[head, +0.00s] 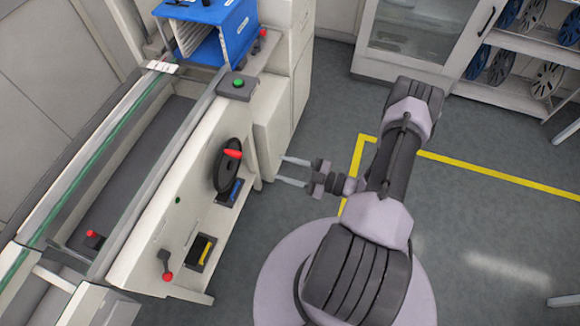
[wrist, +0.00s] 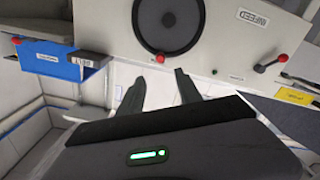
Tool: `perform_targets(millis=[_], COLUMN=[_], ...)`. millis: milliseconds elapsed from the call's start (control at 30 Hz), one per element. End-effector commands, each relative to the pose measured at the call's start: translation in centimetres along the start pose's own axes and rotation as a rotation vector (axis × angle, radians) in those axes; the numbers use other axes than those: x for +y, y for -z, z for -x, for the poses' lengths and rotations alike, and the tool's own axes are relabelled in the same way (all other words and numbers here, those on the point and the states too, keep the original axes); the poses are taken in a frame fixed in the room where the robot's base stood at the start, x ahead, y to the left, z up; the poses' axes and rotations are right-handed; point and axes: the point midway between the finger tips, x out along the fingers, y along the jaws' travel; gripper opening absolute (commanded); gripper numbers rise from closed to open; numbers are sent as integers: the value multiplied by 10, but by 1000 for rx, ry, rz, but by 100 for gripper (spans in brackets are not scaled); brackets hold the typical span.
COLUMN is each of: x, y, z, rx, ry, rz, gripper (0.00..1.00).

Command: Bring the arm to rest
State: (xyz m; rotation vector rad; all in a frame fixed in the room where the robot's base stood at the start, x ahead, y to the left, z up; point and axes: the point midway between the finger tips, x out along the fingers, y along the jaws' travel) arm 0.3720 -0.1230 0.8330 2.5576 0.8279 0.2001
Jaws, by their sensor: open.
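My gripper (head: 294,171) is at the centre of the head view, at the end of my folded arm. Its two fingers point left toward the white machine (head: 185,185), with a gap between them. In the wrist view the two dark fingers of my gripper (wrist: 161,85) stand apart with nothing between them. They point toward the machine's front panel, below a round black disc (wrist: 168,22). The fingers look clear of the machine in the head view.
The machine carries a blue box (head: 225,30), a green button (head: 238,82) and red-knobbed levers (head: 165,262). A glass-door cabinet (head: 415,30) and a shelf with reels (head: 545,75) stand at the back. The grey floor (head: 490,215) at right is clear, crossed by a yellow line (head: 500,175).

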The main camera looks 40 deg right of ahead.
Motion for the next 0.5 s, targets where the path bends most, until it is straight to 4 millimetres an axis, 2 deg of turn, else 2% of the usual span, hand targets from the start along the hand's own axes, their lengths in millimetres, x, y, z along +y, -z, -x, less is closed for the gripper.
perform_targets(millis=[133,500], x=[0,0], y=[0,0], z=[14,14], rx=[0,0], ry=[1,2], rz=[1,1], gripper=[41,41])
